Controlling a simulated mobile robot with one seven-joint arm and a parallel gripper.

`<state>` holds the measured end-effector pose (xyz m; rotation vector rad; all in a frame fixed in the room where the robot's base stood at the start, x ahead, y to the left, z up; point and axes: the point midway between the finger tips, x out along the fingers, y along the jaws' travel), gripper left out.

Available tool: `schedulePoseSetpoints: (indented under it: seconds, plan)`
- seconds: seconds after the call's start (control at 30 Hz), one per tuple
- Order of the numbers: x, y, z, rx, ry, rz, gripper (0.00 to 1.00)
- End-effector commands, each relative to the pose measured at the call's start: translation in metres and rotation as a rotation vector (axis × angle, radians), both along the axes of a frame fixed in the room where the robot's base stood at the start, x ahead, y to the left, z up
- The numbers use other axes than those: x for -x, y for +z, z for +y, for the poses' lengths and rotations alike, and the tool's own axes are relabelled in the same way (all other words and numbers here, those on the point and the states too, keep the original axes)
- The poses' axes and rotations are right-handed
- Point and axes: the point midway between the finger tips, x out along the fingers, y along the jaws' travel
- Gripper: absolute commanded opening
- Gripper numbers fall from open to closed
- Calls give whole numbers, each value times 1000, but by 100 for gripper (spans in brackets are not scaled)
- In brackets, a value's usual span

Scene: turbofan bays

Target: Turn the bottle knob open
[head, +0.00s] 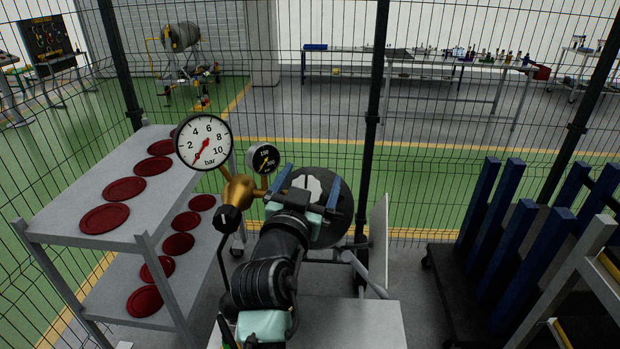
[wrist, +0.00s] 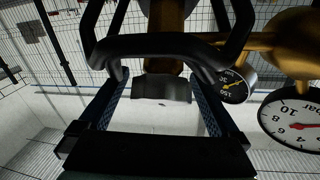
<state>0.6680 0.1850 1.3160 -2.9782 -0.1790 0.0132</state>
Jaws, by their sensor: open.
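My gripper (head: 308,182) is open, its two blue fingers spread at the gas bottle's valve, to the right of the gauges. In the wrist view a dark, short cylindrical knob (wrist: 162,88) on a brass valve stem (wrist: 166,18) sits between the fingers of my gripper (wrist: 161,98). Gaps show between knob and fingers, so it does not look clamped. A black looped guard (wrist: 160,45) curves across the valve. In the head view my gripper and wrist hide the knob; a dark rounded part (head: 340,222) shows behind them.
A large gauge (head: 203,141), a small gauge (head: 263,159) and a brass regulator (head: 238,191) stand close left of my gripper. A grey shelf cart (head: 130,225) with red discs is further left. A dark rack with blue posts (head: 520,250) is right. Wire fencing runs behind.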

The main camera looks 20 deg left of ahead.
Motion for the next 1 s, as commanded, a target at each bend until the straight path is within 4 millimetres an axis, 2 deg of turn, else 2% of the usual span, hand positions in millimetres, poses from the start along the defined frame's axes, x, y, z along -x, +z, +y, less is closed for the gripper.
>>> schedulePoseSetpoints:
  seconds: [0.07,0.53,0.57,1.0]
  plan:
    - [0,0,0,0,0,0,98]
    - [0,0,0,0,0,1,15]
    - [0,0,0,1,0,1,13]
    - [0,3,0,65,65,-15,13]
